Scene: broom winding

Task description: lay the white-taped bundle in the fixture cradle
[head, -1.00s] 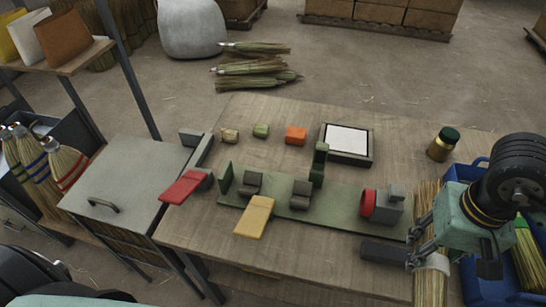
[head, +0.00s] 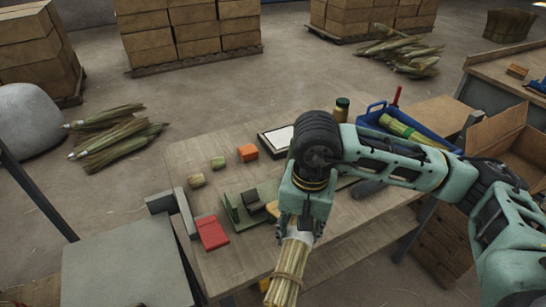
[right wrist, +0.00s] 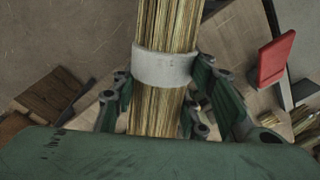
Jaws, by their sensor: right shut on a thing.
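My right gripper (head: 296,232) is shut on the white-taped bundle (head: 287,276), straw-coloured stalks hanging down and tilted toward the front. The right wrist view shows the bundle (right wrist: 166,110) between the fingers (right wrist: 164,78), with its white tape band (right wrist: 167,68) at the fingertips. The bundle is in front of the green fixture (head: 233,212), near the table's front edge, and apart from the cradle block (head: 251,200) as far as I can see. My gripper and arm hide the fixture's right part. My left gripper is not in view.
A red paddle (head: 212,233) lies left of the fixture. Small green (head: 218,162) and orange (head: 248,152) blocks and a framed white panel (head: 277,140) sit behind it. A blue bin (head: 377,113) stands at the right. A grey cabinet (head: 120,270) stands front left.

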